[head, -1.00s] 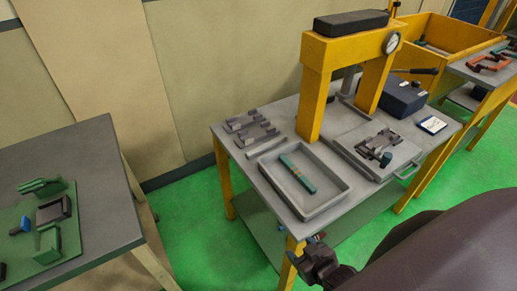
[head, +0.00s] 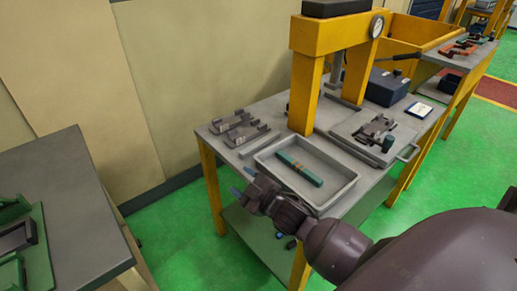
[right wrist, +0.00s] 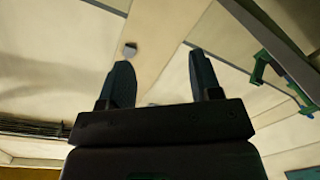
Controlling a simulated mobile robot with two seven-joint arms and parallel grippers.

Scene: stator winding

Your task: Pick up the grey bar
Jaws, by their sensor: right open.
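A slim grey bar (head: 262,143) lies flat on the grey-topped press table, between two grey slotted blocks and a shallow tray. It is small and hard to tell from the tabletop. My right gripper (head: 243,181) is at the table's front left side, in front of the tray's left corner, with its blue fingertips pointing left. It is apart from the bar. In the right wrist view its two fingers (right wrist: 163,82) are spread, with nothing between them. My left gripper is not in view.
The grey tray (head: 335,193) holds a green bar (head: 300,168) with orange marks. A yellow press frame (head: 305,92) stands behind it. Grey slotted blocks (head: 246,132) sit at the table's left end. Another grey table (head: 60,205) stands at the left, across a green floor gap.

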